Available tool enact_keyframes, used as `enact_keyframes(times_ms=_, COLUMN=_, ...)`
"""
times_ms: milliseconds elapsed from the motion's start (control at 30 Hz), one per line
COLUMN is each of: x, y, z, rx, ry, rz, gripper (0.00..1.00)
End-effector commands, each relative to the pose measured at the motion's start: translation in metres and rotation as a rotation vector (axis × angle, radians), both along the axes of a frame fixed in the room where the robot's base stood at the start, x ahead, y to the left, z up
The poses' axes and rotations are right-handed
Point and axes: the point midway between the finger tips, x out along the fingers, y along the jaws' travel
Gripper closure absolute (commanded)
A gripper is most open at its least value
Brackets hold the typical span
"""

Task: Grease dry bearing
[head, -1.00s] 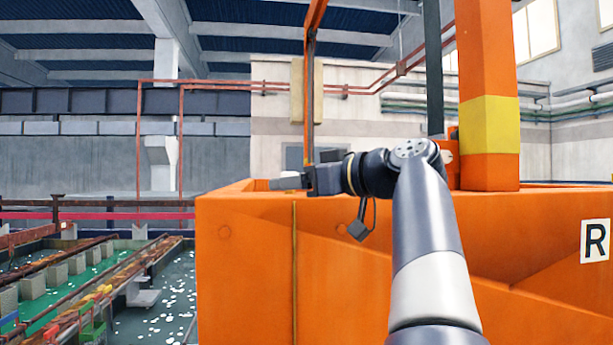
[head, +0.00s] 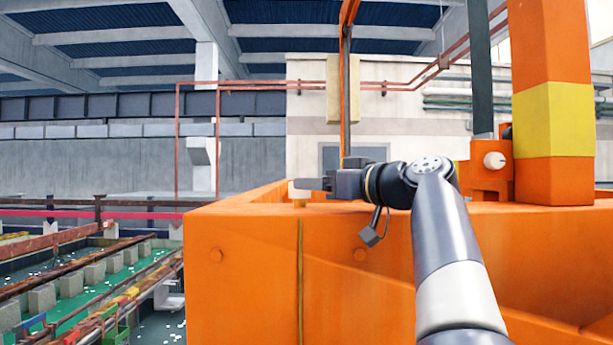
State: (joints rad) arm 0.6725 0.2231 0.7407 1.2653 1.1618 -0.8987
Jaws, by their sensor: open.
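My gripper (head: 315,187) points left over the top edge of the orange machine body (head: 240,270). It is open; a pale block (head: 303,187) shows at its tips, and I cannot tell whether this is part of the jaws or something behind them. A small yellowish piece (head: 299,203) shows just below the tips. An orange bracket with a pale round end (head: 494,160) sits beside the post at right, behind my arm. I cannot identify a dry bearing or any grease for certain.
An orange post with a yellow band (head: 552,118) rises at right, and a thin orange upright (head: 346,90) stands behind the gripper. At lower left are tanks of green liquid with rusty rails (head: 75,270) and grey blocks. Open air lies left of the gripper.

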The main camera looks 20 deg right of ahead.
Motion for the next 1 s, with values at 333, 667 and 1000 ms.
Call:
enact_keyframes(times_ms=333, x=0.035, y=0.015, z=0.001, rx=-0.001, ry=0.001, rz=0.001, gripper=0.39)
enact_keyframes(times_ms=667, x=0.037, y=0.015, z=0.0, rx=-0.001, ry=0.0, rz=-0.001, gripper=0.41)
enact_keyframes(times_ms=1000, x=0.037, y=0.015, z=0.0, rx=-0.001, ry=0.0, rz=-0.001, gripper=0.69)
